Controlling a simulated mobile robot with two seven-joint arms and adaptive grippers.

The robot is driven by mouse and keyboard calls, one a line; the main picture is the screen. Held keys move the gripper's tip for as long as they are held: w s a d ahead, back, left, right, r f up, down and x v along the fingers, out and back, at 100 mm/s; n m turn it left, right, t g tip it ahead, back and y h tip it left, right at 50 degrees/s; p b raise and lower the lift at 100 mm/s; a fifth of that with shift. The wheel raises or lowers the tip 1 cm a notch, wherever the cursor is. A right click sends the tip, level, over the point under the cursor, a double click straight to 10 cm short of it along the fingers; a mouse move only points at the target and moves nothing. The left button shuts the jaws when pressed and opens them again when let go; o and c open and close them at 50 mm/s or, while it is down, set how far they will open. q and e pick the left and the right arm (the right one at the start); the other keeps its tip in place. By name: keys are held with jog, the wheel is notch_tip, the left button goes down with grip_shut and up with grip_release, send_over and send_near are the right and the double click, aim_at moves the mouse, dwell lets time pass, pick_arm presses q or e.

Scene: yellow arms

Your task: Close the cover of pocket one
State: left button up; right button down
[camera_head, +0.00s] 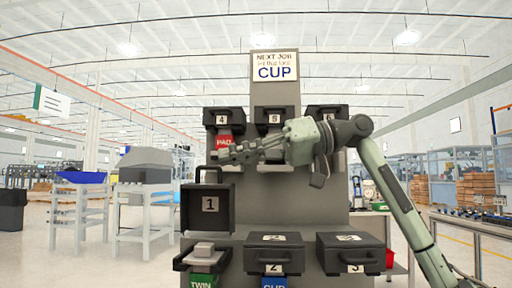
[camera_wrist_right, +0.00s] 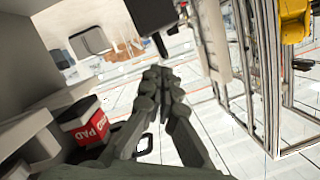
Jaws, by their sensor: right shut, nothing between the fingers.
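The cover of pocket one (camera_head: 208,206), a dark panel with a white "1" label, stands upright and open, a handle loop on its top edge. Below it, pocket one (camera_head: 183,262) is an open dark tray holding a pale box (camera_head: 203,249), with a green "TWIN" label under it. My right gripper (camera_head: 218,155) points left just above the cover's handle loop; I cannot tell if they touch. In the right wrist view its fingers (camera_wrist_right: 158,76) are together and empty. My left gripper is not in view.
Pocket two (camera_head: 273,254) and pocket three (camera_head: 350,253) have closed covers. Pockets four (camera_head: 222,117), five (camera_head: 274,118) and six (camera_head: 327,112) line the upper row.

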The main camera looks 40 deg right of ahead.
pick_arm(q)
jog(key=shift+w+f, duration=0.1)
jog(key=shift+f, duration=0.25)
pick_arm(e)
jog(key=shift+x, duration=0.8)
